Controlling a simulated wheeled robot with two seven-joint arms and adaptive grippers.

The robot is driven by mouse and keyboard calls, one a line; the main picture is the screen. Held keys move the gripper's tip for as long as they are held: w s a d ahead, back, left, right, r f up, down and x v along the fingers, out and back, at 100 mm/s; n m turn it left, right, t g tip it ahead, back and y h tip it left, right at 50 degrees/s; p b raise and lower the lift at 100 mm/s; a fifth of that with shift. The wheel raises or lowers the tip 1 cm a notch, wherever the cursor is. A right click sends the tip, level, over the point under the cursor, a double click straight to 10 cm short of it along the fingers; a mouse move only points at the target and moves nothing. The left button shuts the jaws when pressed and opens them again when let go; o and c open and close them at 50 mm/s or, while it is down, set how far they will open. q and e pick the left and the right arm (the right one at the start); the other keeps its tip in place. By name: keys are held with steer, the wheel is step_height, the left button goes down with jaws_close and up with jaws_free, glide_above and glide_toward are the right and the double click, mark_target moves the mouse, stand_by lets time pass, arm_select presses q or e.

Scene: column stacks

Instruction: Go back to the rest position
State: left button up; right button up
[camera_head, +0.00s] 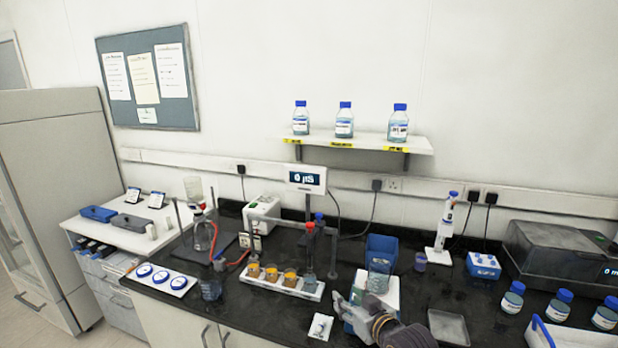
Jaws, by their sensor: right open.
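My right gripper (342,304) reaches in from the bottom, low over the front of the black bench (455,288). Its jaws are open and I see nothing held between them. It is beside a small white card or dish (320,327) and just in front of a white block (388,292) with a clear beaker (378,277) on top. My left gripper is not in view.
A white rack (262,283) with amber-filled vessels stands left of the gripper, with red- and blue-topped columns (310,250) behind. A blue bin (381,248) is behind the beaker. A grey tray (448,327) and blue-capped bottles (558,306) are to the right.

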steer(key=s+d+f+m+g+h, duration=0.1)
steer(key=s+d+f+g+h, duration=0.25)
steer(key=s, duration=0.55)
steer(key=s+d+f+g, duration=0.3)
steer(key=s+d+f, duration=0.1)
steer(key=s+f, duration=0.35)
steer(key=s+d+f+m+g+h, duration=0.1)
steer(key=s+d+f+g, duration=0.25)
steer(key=s, duration=0.65)
step_height(320, 180, down, 33)
steer(key=s, duration=0.2)
steer(key=s+d+f, duration=0.2)
steer(key=s+f, duration=0.8)
steer(key=s, duration=0.1)
steer(key=s+d+f+g, duration=0.1)
steer(key=s+d+f, duration=0.1)
steer(key=s+f, duration=0.8)
steer(key=shift+s+d+f+g, duration=0.3)
steer(key=shift+s, duration=0.35)
